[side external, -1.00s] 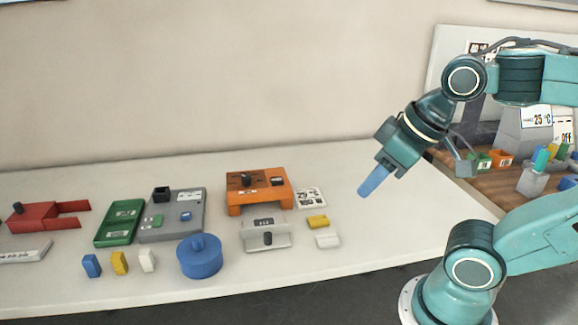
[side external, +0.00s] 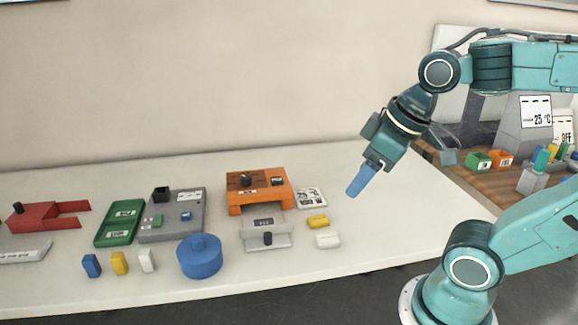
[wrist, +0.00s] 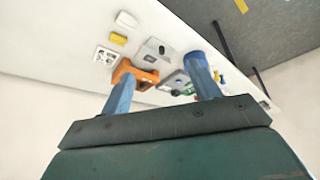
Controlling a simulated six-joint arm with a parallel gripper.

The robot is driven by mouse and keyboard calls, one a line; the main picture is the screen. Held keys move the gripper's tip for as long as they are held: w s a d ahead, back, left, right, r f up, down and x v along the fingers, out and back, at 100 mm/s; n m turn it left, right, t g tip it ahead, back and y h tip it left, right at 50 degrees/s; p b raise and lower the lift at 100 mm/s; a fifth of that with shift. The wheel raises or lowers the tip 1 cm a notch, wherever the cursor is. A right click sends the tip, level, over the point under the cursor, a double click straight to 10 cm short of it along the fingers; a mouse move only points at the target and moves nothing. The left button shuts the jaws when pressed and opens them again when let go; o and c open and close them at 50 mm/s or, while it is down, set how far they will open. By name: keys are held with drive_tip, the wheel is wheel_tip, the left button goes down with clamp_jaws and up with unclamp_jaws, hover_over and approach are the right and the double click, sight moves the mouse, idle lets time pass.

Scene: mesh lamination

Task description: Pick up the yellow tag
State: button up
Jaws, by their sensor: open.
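A small yellow block (side external: 318,222) lies flat on the white table, between a printed card and a white block; it also shows in the wrist view (wrist: 118,38). A second yellow piece (side external: 119,263) stands upright at the front left, between a blue and a white one. The frames do not show which of them is called the tag. My gripper (side external: 353,192) has blue fingers and hangs above the table, up and right of the flat yellow block, touching nothing. In the wrist view its fingers (wrist: 162,68) are apart with nothing held between them.
An orange device (side external: 258,205) with a grey plate in front stands left of the flat yellow block. The white block (side external: 327,240) and printed card (side external: 311,198) are close to it. A blue round container (side external: 200,262) is further left. The table's right part is clear.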

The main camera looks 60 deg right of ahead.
drive_tip(key=w+d+f+n+g+y, duration=0.1)
drive_tip(key=w+d+f+n, duration=0.1)
drive_tip(key=w+d, duration=0.25)
drive_tip(key=w+d+f+n+g, duration=0.1)
drive_tip(key=w+d+f+n, duration=0.15)
drive_tip(key=w+d, duration=0.2)
drive_tip(key=w+d+f+n+y, duration=0.3)
drive_tip(key=d+f+n, duration=0.1)
drive_tip(key=d+f, duration=0.6)
hover_over(320, 219)
drive_tip(key=s+d, duration=0.2)
drive_tip(key=shift+h, duration=0.3)
drive_tip(key=shift+w+f, duration=0.15)
drive_tip(key=shift+f, duration=3.2)
drive_tip(key=shift+x, duration=2.55)
drive_tip(key=c, duration=1.1)
